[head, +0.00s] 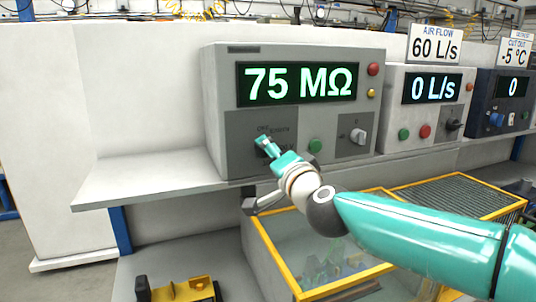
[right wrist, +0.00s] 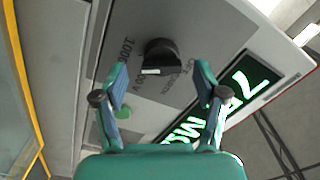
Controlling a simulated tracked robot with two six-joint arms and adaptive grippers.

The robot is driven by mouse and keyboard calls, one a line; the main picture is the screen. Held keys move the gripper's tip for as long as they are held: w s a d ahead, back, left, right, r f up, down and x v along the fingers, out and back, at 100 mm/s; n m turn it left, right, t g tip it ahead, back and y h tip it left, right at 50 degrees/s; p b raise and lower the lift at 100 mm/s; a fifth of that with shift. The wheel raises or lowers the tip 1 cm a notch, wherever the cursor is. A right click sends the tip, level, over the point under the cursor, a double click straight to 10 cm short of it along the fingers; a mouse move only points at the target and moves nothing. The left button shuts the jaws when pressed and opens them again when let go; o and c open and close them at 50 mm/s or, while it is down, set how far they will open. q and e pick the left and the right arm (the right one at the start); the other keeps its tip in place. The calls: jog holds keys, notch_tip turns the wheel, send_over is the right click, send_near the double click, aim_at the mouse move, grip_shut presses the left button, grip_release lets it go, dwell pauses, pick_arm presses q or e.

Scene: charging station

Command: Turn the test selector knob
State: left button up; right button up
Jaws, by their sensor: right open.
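The tester is a grey box with a green "75 MΩ" display (head: 300,83). Its black selector knob (right wrist: 162,56) with a white pointer mark shows in the right wrist view, with partly legible printing around it on the dark grey panel. In the head view my right gripper largely hides this knob. My right gripper (right wrist: 161,80) is open, its two teal fingers spread on either side of the knob's line; the knob appears just ahead of the fingertips, and I see no contact. In the head view the right gripper (head: 267,148) is in front of the panel's lower left. My left gripper is not in view.
A green button (head: 315,146) and a second, pale knob (head: 358,135) sit right of my gripper on the tester. A "0 L/s" box (head: 432,87) stands beside it. A yellow-edged clear case (head: 310,255) is below the shelf. The shelf's left part (head: 150,182) is clear.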

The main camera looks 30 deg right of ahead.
jog(key=v, duration=0.9)
jog(key=shift+f, duration=0.1)
